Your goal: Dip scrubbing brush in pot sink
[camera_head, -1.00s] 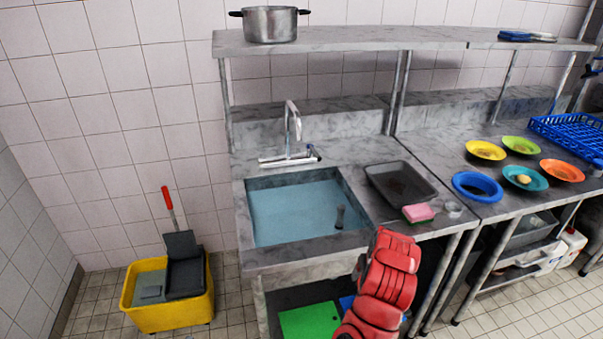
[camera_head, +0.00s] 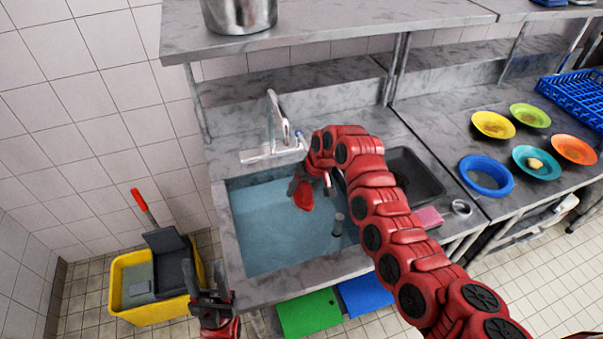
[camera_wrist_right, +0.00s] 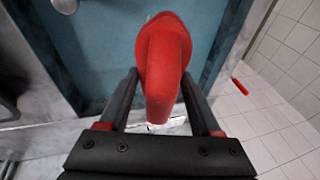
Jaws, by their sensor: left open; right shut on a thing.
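The pot sink (camera_head: 262,238) holds blue water and is set in the grey counter. My right gripper (camera_head: 303,182) is above the sink's back part, shut on the red scrubbing brush (camera_head: 303,197). In the right wrist view the brush (camera_wrist_right: 163,60) is between the two fingers of my right gripper (camera_wrist_right: 162,100), with blue water beyond it. The bristles are hidden, and I cannot tell whether the brush touches the water. My left gripper (camera_head: 212,292) is open and empty, low in front of the counter's left front corner.
A faucet (camera_head: 278,125) stands behind the sink. A dark upright plug (camera_head: 338,224) stands in the water. A dark tray (camera_head: 415,176) and pink sponge (camera_head: 429,217) lie to the right. A shelf (camera_head: 330,30) spans above. A yellow bucket (camera_head: 130,300) stands on the floor left.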

